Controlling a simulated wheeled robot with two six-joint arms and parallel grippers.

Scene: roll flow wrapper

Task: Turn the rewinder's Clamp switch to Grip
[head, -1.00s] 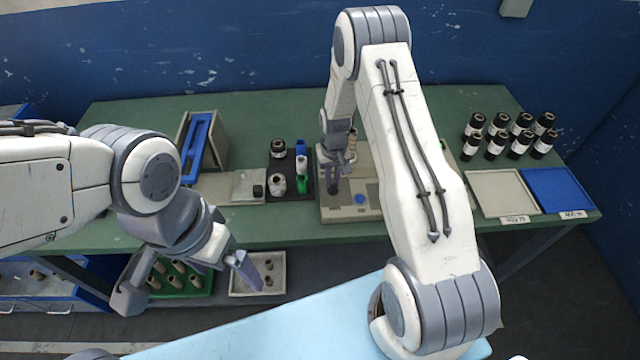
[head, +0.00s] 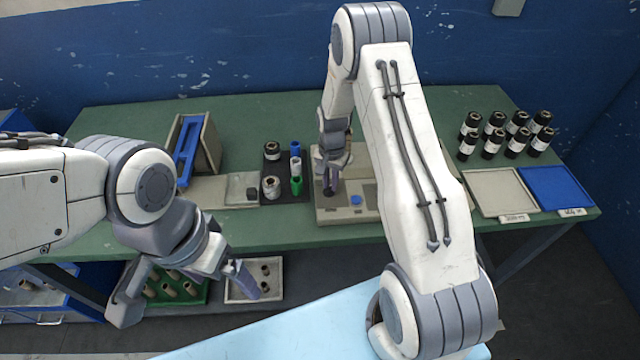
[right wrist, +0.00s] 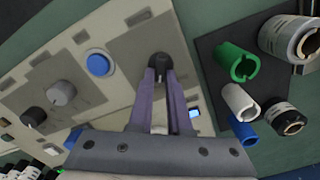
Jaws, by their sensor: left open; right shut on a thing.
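The rewinder (head: 368,213) is a beige box with a blue button on the table, partly hidden by my right arm. My right gripper (head: 331,188) reaches down onto its left part. In the right wrist view its fingers (right wrist: 159,72) are shut on a small dark knob (right wrist: 160,60) on a grey panel of the rewinder. No label on this knob is readable, and its setting cannot be told. The blue button (right wrist: 98,63) is beside it. My left gripper (head: 185,298) is open and empty, in front of the table above the lower shelf.
A dark tray (head: 270,184) with several rolls and coloured sleeves stands just left of the rewinder. Two other knobs, one grey (right wrist: 62,92), sit on the panel. Black rolls (head: 491,147), a beige tray (head: 497,193) and a blue tray (head: 556,190) are at right.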

